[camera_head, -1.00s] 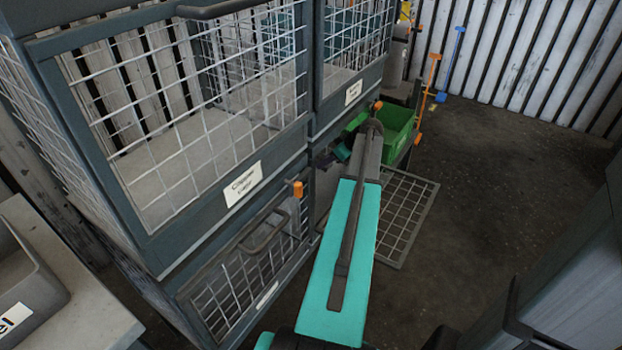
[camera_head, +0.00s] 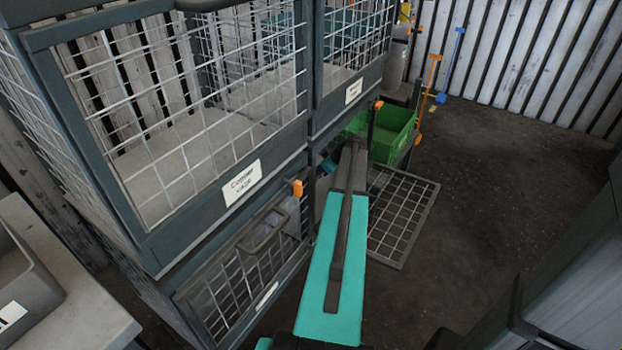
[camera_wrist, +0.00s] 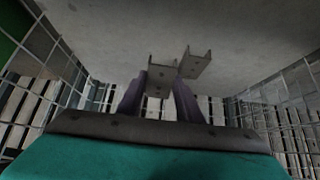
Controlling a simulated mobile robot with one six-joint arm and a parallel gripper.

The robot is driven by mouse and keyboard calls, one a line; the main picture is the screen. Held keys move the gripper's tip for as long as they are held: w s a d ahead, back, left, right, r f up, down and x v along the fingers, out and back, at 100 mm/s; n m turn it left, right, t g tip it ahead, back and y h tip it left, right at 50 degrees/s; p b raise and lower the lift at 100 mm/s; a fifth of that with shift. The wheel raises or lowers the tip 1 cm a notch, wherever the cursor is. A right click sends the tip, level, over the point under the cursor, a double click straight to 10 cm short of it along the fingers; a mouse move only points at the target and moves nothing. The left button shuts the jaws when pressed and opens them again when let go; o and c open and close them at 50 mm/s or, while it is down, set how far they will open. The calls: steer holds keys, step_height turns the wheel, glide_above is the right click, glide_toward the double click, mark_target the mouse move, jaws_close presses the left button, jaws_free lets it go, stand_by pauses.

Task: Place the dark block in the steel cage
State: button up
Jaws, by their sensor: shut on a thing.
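In the wrist view my gripper (camera_wrist: 177,72) reaches into a space with wire mesh on both sides and a pale, plain panel beyond. Its two purplish fingers end in grey, channel-shaped tips with a narrow gap between them. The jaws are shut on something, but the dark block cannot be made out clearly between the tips. In the head view the gripper end is hidden behind the cage frame and my arm. The steel cage (camera_head: 317,125) is a dark-framed stack of mesh compartments. A mesh door (camera_head: 402,215) at the lower right stands swung out.
A green bin (camera_head: 392,140) stands just behind the open door. The lower left mesh door (camera_head: 240,275), with handle and orange knob, is shut. A grey tray (camera_head: 30,285) sits on a bench at left. Open floor (camera_head: 500,180) lies to the right.

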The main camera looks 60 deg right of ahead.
steer(key=shift+w+f, duration=0.2)
steer(key=shift+f, duration=0.45)
steer(key=shift+w+f, duration=0.2)
steer(key=shift+f, duration=0.4)
steer(key=shift+w, duration=0.15)
steer(key=shift+w+r+g, duration=0.1)
steer(key=shift+w+g, duration=0.2)
steer(key=shift+g, duration=0.6)
steer(key=shift+w+g, duration=0.3)
steer(key=shift+g, duration=0.6)
steer(key=shift+s+f+b, duration=0.1)
steer(key=shift+f+b, duration=0.3)
steer(key=shift+f, duration=0.4)
steer(key=shift+f, duration=0.1)
steer(key=o, duration=0.9)
steer(key=shift+c, duration=0.2)
